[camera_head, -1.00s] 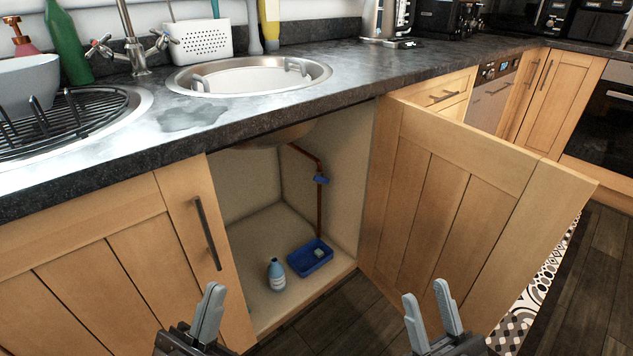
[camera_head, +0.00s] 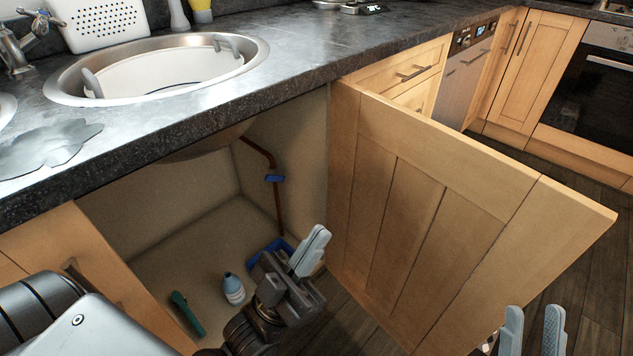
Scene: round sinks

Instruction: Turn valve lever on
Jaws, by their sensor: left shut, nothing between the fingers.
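The blue valve lever (camera_head: 275,179) sits on a copper pipe (camera_head: 279,205) at the back right inside the open cabinet under the sink. My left gripper (camera_head: 314,240) is at the cabinet opening, below and right of the lever in the picture and apart from it. Its fingers are together, pointing up and right, with nothing between them. It hides part of the blue tray. My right gripper (camera_head: 533,322) is at the bottom right, in front of the cabinet door, with its fingers apart and empty.
The open cabinet door (camera_head: 425,215) stands right of my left gripper. The sink bowl (camera_head: 190,147) hangs above. The space around the pipe looks clear.

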